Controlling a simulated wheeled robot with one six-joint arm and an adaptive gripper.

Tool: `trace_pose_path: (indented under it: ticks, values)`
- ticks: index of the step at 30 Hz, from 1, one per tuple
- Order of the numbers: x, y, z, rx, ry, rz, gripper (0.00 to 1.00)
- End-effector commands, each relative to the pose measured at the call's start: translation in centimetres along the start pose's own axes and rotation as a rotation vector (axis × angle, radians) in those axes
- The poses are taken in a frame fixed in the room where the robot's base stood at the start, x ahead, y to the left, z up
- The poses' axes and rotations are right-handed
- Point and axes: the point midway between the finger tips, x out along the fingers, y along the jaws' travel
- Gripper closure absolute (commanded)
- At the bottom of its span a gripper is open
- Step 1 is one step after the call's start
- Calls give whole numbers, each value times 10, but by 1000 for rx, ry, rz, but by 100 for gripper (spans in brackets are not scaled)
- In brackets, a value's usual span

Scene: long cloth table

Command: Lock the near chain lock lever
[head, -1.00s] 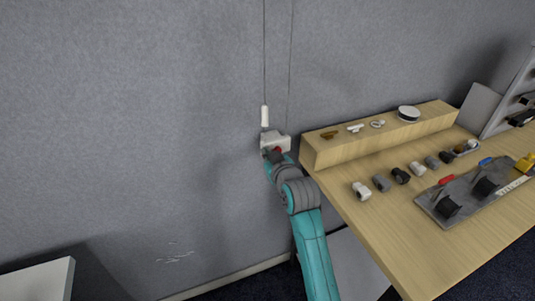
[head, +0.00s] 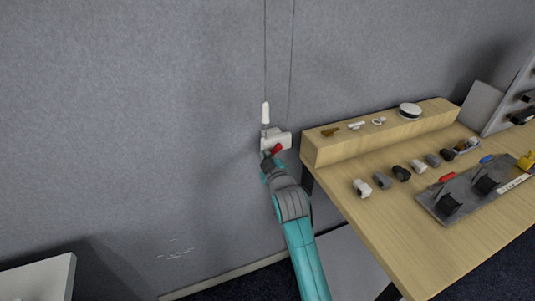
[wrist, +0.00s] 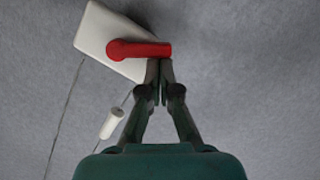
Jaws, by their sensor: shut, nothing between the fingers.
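A white chain lock box (head: 277,139) is on the grey wall, left of the table. Its red lever (head: 276,149) shows at the box's lower side. In the wrist view the red lever (wrist: 138,49) lies nearly level across the white box (wrist: 95,30), its free end to the right. My gripper (wrist: 159,70) is shut and empty, its fingertips just below the lever's free end. I cannot tell whether they touch it. My gripper (head: 269,158) also shows below the lever in the head view. A white pull handle (head: 266,113) hangs on a thin cord above the box.
The wooden table (head: 365,214) stands to the right, with a raised shelf (head: 348,149) and several small fittings. A grey board (head: 434,206) there carries a red handle (head: 447,177) and a blue handle (head: 487,159). The wall left of the box is clear.

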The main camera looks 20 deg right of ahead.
Motion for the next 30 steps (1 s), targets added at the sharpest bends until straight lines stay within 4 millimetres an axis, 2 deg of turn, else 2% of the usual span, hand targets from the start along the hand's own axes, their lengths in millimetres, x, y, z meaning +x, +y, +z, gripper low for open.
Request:
trace_pose_path:
  ticks: [24, 30]
  values:
    - [8, -12, 33, -730, -1, 181, 100]
    - [8, -11, 32, -727, 0, 182, 100]
